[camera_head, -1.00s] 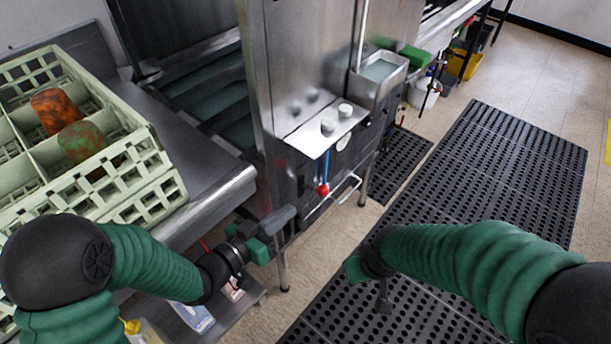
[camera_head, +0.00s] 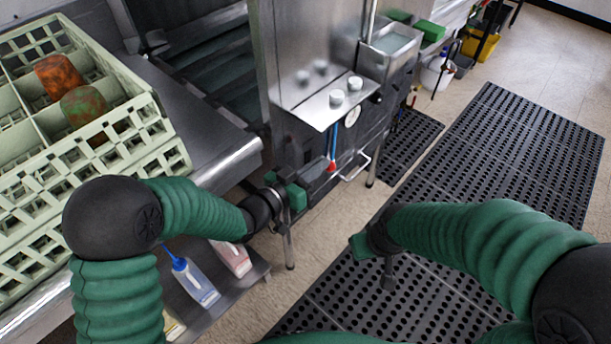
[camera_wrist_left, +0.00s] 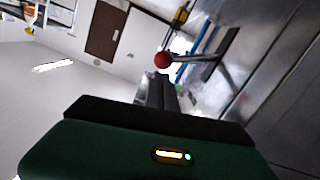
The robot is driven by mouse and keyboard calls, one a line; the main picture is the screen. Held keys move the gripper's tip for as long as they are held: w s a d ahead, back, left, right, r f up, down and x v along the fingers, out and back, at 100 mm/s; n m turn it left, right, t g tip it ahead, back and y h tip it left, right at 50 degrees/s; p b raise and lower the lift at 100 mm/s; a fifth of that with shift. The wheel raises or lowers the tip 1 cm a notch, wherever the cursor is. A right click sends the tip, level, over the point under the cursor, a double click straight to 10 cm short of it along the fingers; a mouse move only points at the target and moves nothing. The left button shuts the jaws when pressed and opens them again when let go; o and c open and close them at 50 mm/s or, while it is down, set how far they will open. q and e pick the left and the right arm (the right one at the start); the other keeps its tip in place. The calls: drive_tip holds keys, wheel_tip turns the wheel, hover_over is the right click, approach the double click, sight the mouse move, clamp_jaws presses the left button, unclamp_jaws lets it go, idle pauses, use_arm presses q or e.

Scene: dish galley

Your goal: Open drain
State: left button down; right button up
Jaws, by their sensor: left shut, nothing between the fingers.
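The drain lever is a metal rod with a red ball knob (camera_head: 331,167), low on the front of the steel dish machine (camera_head: 300,60). A blue strip shows just above the knob in the head view. My left gripper (camera_head: 320,172) is shut and empty, its fingertips close to the knob; contact cannot be told in the head view. In the left wrist view the red knob (camera_wrist_left: 163,60) and its rod show just beyond the shut fingers (camera_wrist_left: 156,90). My right gripper (camera_head: 388,276) hangs over the black floor mat, well away from the lever; its finger opening is unclear.
A pale dish rack (camera_head: 150,130) with two tumblers stands on the steel counter (camera_head: 215,140) at left. Bottles (camera_head: 195,282) stand on a low shelf below. A machine leg (camera_head: 289,245) is near my left wrist. The perforated mat (camera_head: 500,160) is clear.

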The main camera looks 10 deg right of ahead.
use_arm(q)
drive_tip(key=shift+w+d, duration=0.25)
drive_tip(key=shift+d, duration=0.1)
drive_tip(key=shift+f, duration=0.1)
wheel_tip(320, 180, down, 9)
drive_tip(key=s+d+m+t+b, duration=0.1)
drive_tip(key=s+m+b, duration=0.1)
drive_tip(key=m+b, duration=0.7)
drive_tip(key=b, duration=0.5)
drive_tip(key=shift+d+f+y, duration=0.2)
drive_tip(key=shift+d+y, duration=0.1)
drive_tip(key=shift+y, duration=0.1)
drive_tip(key=shift+s+f, duration=0.1)
drive_tip(key=shift+f, duration=0.05)
drive_tip(key=shift+a+f, duration=0.1)
